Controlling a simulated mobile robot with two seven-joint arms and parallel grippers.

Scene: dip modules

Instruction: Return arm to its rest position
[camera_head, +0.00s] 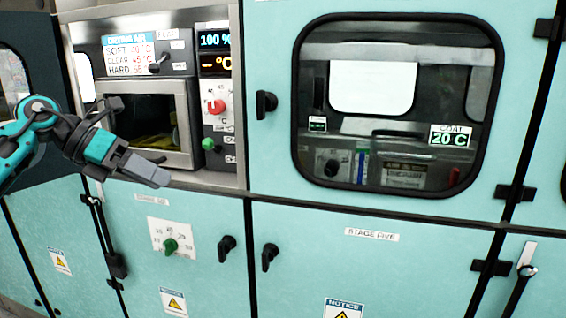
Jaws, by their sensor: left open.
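My left gripper (152,168) comes in from the left on a teal and dark grey arm. Its grey fingers point right and slightly down, apart from each other, with nothing seen between them. It is in front of the lower edge of the drying oven (190,150), a steel-framed box with a dark window. Whether the fingers touch the oven frame cannot be told. My right gripper is not in this view.
Teal cabinets fill the wall. A large black-framed window (300,100) is at the right. Black handles (266,103), a red knob (216,107) and a green knob (170,245) stick out.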

